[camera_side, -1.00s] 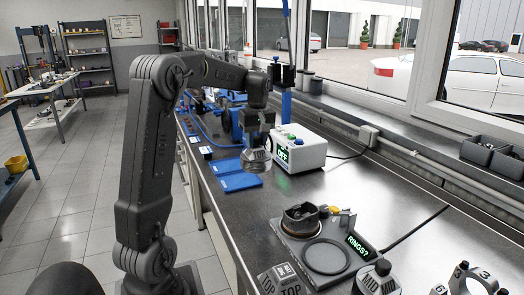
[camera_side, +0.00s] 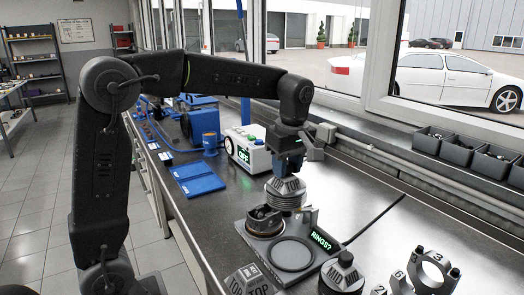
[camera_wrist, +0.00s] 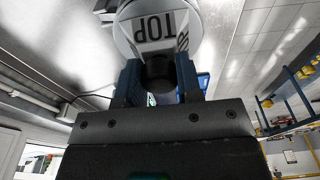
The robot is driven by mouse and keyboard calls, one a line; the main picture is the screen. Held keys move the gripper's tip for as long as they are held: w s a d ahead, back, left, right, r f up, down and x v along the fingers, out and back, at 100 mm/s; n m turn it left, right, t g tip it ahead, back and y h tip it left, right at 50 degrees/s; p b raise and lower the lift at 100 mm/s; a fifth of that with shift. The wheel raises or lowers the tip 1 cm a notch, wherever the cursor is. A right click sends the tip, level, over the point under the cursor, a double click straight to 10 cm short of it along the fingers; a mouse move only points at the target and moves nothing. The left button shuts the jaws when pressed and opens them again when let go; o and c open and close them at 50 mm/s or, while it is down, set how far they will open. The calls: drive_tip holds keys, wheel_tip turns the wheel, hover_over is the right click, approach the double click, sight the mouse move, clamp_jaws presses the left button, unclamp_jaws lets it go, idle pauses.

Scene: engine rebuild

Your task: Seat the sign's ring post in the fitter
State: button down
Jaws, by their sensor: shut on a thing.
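My gripper (camera_side: 287,168) points down and is shut on a grey ribbed cylinder (camera_side: 285,193), which hangs roughly upright. In the wrist view, the gripper (camera_wrist: 158,68) grips its dark neck between blue fingers, and a face marked TOP (camera_wrist: 158,30) shows upside down. The sign reading RINGS? (camera_side: 321,239) glows green at the right of a grey tray (camera_side: 262,263). The tray carries a round cup (camera_side: 262,231) with dark contents and a flat ring (camera_side: 291,268). The held cylinder appears just above and behind the tray; its exact height is unclear. I cannot tell which part is the fitter.
A similar knobbed part (camera_side: 341,274) stands right of the tray. Plates marked TOP (camera_side: 257,283) are at the front. Grey ring-shaped parts (camera_side: 432,270) stand at right. A white box reading OFF (camera_side: 247,158) and a blue pad (camera_side: 197,179) are behind.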

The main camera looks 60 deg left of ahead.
sight(295, 195)
drive_tip(key=d, duration=0.3)
drive_tip(key=s+d+f, duration=0.1)
drive_tip(key=shift+d, duration=0.25)
wheel_tip(295, 195, down, 5)
drive_tip(key=shift+w+f, duration=0.1)
drive_tip(key=shift+a+f, duration=0.1)
drive_tip(key=shift+f, duration=2.5)
drive_tip(key=shift+f, duration=0.9)
idle(0.3)
drive_tip(key=shift+c, duration=1.5)
unclamp_jaws()
drive_tip(key=shift+r, duration=3.1)
